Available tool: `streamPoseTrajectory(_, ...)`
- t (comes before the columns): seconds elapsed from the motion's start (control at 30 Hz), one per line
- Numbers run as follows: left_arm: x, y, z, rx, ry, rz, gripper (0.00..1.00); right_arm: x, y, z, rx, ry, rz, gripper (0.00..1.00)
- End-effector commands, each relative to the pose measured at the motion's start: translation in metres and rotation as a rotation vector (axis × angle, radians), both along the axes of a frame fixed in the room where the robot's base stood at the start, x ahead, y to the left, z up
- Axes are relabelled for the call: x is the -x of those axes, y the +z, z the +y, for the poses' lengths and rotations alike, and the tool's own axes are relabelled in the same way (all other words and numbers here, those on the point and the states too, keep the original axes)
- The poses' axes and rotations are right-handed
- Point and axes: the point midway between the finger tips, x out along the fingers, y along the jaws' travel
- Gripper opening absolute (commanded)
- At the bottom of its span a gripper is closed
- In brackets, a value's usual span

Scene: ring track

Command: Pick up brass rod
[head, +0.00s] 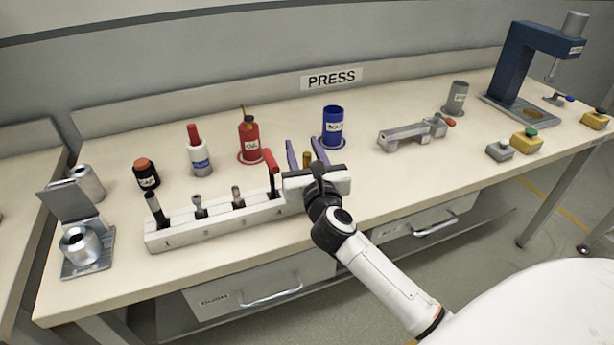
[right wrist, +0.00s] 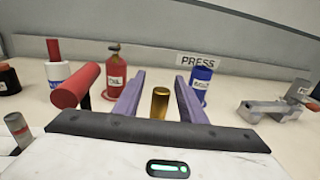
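The brass rod (head: 307,159) stands upright beyond my right gripper's body; its lower end is hidden in the head view. My right gripper (head: 305,146) is open, with its two purple fingers pointing away across the bench. In the right wrist view the brass rod (right wrist: 160,104) shows between the fingers of the right gripper (right wrist: 159,77), with a gap on each side. I cannot tell whether the rod stands in the rack or behind it. My left gripper is not in view.
A white numbered rack (head: 215,226) with several tools lies left of the gripper; a red-handled tool (head: 271,170) stands close by. A red oil can (head: 249,140) and a blue cup (head: 333,128) stand behind. A grey clamp fixture (head: 412,133) lies to the right.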

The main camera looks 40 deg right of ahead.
Motion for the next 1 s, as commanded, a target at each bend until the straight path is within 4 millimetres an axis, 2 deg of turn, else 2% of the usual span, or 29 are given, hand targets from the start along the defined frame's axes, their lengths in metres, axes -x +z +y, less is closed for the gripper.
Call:
streamPoseTrajectory(0.07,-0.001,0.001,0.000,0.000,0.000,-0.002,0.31,0.000,0.000,0.000,0.000,0.000,0.000,0.34)
streamPoseTrajectory(0.27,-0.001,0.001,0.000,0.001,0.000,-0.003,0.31,0.000,0.000,0.000,0.000,0.000,0.000,0.00)
streamPoseTrajectory(0.53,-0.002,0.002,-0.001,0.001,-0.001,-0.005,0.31,0.000,0.001,0.000,0.000,0.000,-0.001,0.00)
streamPoseTrajectory(0.63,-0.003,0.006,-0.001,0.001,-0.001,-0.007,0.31,0.000,0.009,0.000,0.001,0.001,-0.003,0.00)
streamPoseTrajectory(1.0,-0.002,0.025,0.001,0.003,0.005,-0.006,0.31,0.000,0.080,0.000,0.001,0.001,-0.005,0.00)
